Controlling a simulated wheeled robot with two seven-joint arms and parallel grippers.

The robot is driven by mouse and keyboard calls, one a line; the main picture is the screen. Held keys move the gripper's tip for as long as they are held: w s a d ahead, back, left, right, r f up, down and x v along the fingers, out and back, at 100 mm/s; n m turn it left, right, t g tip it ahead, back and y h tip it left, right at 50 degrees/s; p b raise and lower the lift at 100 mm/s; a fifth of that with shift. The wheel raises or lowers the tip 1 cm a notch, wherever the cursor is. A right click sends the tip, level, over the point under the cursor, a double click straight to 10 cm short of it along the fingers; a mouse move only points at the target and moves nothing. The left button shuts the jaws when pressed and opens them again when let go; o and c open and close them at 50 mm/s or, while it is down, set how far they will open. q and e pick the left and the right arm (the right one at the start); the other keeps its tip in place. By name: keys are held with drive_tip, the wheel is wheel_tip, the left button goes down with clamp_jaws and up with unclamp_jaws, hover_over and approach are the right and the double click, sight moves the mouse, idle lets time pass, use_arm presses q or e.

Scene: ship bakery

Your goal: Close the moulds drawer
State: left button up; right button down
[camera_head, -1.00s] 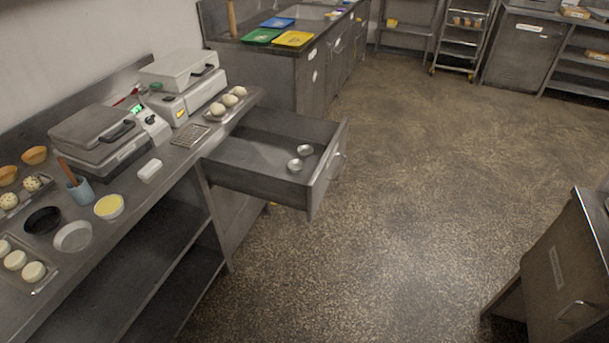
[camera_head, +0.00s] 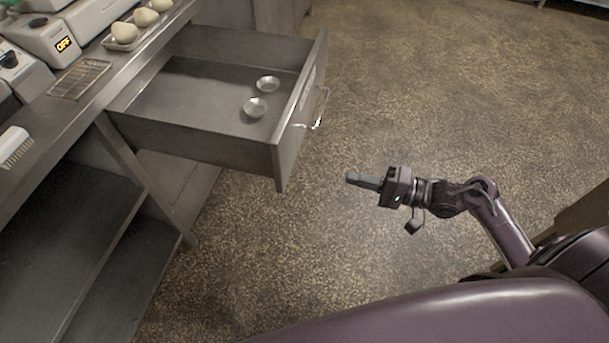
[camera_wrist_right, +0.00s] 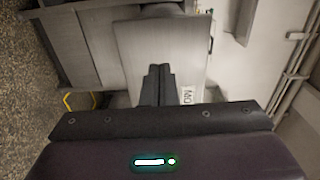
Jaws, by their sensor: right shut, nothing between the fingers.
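The moulds drawer (camera_head: 278,158) is pulled far out from under the steel counter, with two small round metal moulds (camera_head: 255,107) (camera_head: 268,84) inside. Its front carries a bar handle (camera_head: 318,112) and a label. My right gripper (camera_head: 352,178) is shut and empty, to the right of the drawer front and apart from it, with its fingers pointing left. In the right wrist view the shut fingers (camera_wrist_right: 158,80) point at the drawer front (camera_wrist_right: 135,60), and part of its label (camera_wrist_right: 187,94) shows beside them. My left gripper is not in view.
The counter (camera_head: 60,120) holds a tray of dough balls (camera_head: 140,26), a wire rack (camera_head: 80,79), a white brush (camera_head: 14,146) and appliances. Open shelves (camera_head: 60,240) lie below. The floor (camera_head: 400,90) beyond the drawer front is clear.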

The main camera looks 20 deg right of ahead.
sight(285, 162)
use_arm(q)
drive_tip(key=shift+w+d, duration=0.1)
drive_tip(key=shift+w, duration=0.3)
use_arm(e)
drive_tip(key=x, duration=1.4)
drive_tip(key=shift+s+r, duration=0.15)
drive_tip(key=shift+r, duration=0.2)
drive_tip(key=shift+a, duration=0.15)
